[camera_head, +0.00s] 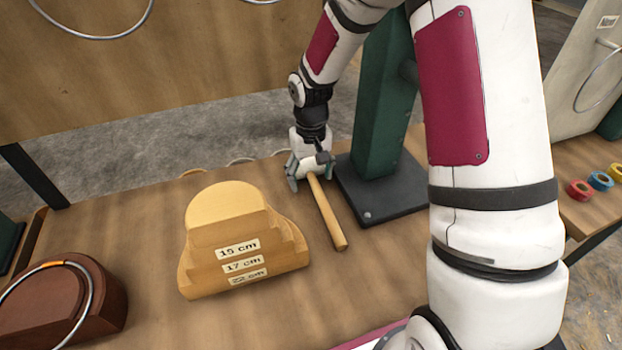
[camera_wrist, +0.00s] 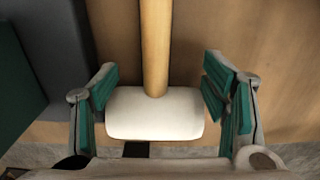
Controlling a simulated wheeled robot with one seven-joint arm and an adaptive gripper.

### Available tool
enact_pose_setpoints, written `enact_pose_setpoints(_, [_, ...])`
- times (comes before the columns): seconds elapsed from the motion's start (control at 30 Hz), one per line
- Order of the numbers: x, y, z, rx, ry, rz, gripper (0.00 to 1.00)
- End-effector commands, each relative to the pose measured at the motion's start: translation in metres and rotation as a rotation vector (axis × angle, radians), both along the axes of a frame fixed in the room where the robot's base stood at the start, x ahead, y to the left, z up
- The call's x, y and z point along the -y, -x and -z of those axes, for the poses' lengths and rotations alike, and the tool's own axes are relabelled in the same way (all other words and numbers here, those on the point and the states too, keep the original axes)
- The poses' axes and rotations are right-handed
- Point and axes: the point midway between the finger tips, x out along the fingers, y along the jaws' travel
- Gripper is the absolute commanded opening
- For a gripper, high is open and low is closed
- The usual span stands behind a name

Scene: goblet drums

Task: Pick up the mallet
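The mallet has a light wooden handle (camera_head: 327,212) and a pale, rounded block head. In the head view it lies on the wooden table (camera_head: 150,270), its handle toward the front and its head end at my gripper (camera_head: 308,168). In the wrist view the mallet's head (camera_wrist: 155,114) is between the green-padded fingers of my gripper (camera_wrist: 160,95), with the handle running away to the top. The fingers are spread on either side of the head. Small gaps seem to show, but contact at the left end is hard to judge. The head is partly hidden in the head view.
A dark base with a green post (camera_head: 384,110) stands right beside the mallet. A stepped wooden block (camera_head: 235,245) with size labels is to its left. A brown block with a metal ring (camera_head: 85,310) is at the front left. Coloured tape rolls (camera_head: 600,181) lie far right.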

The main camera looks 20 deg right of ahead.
Motion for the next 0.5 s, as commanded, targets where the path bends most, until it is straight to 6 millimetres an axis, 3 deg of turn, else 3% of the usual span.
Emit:
enact_pose_setpoints(0.03, [0.0009,0.0003,0.0002,-0.001,0.001,0.001,0.46])
enact_pose_setpoints(0.23, [0.0014,0.0006,0.0004,-0.002,0.002,0.002,0.03])
enact_pose_setpoints(0.5, [0.0018,0.0005,-0.0008,-0.002,0.002,0.002,0.0])
